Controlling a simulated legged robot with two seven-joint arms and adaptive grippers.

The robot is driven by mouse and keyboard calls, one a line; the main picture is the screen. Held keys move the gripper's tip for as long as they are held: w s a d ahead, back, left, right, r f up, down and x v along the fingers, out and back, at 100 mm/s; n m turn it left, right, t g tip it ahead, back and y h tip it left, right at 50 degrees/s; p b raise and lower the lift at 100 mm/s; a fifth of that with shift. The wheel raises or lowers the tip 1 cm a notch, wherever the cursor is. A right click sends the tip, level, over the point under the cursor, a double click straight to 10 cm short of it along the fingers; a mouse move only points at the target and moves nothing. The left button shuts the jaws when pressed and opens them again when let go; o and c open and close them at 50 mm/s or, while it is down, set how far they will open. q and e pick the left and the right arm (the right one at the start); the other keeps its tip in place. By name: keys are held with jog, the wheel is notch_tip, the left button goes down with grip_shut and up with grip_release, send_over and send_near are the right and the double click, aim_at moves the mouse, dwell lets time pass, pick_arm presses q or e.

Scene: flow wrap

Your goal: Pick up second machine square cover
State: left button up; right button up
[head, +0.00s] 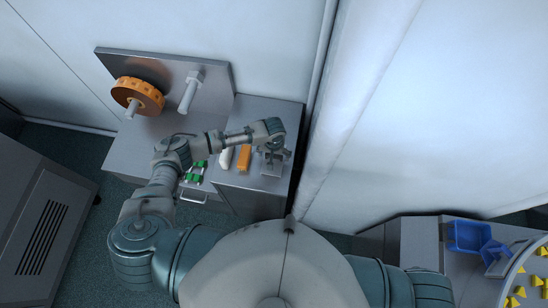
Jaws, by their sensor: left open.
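My left gripper (273,155) is open at the right part of the grey machine top, its arm reaching across from the left. A small grey metallic square piece (271,171), which looks like the square cover, lies under and just in front of the fingers. The gripper partly hides it, and I cannot tell whether the fingers touch it. My right gripper is not in view.
An orange block (244,158) and a white piece (226,158) lie left of the gripper. Green parts (195,172) sit further left. An orange wheel (138,96) and a metal spindle (189,91) are on the back panel.

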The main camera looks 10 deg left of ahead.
pick_arm(q)
jog(key=shift+f, duration=0.1)
jog(key=shift+c, duration=0.3)
jog(key=c, duration=1.3)
